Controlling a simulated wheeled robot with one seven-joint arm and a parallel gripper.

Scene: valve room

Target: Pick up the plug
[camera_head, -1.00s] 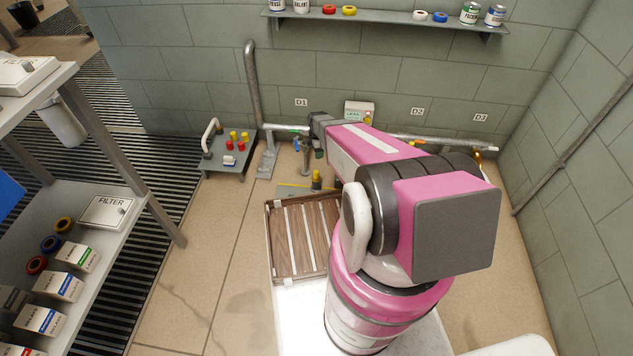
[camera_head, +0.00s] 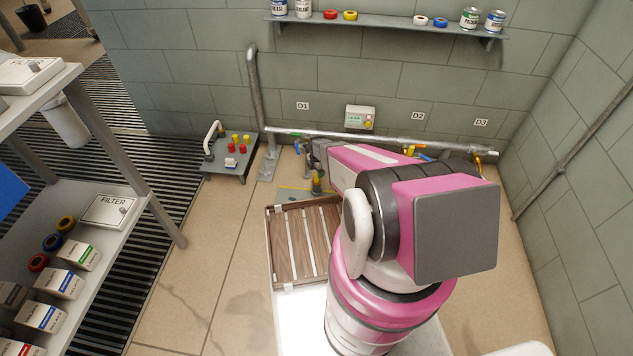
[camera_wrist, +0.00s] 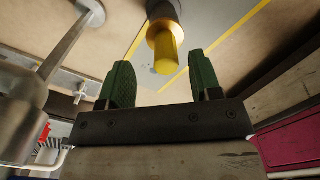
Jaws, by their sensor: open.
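The plug (camera_head: 317,186), yellow with a dark grey body, stands on a grey mat (camera_head: 290,192) with yellow lines, just behind the wooden crate. In the wrist view the plug (camera_wrist: 166,52) shows at the top centre, its yellow part toward me. My gripper (camera_wrist: 159,60) is open, with two green finger pads. The plug appears in line with the gap between the fingers, just past the tips; it does not look gripped. In the head view, my wrist hangs close above the plug and the fingertips are hard to make out.
The slatted wooden crate (camera_head: 305,245) lies in front of the mat. A grey pipe (camera_head: 360,139) runs along the back wall, with valves near my wrist. A small rack (camera_head: 231,160) with red and yellow pieces stands left. A shelf unit (camera_head: 120,150) is far left.

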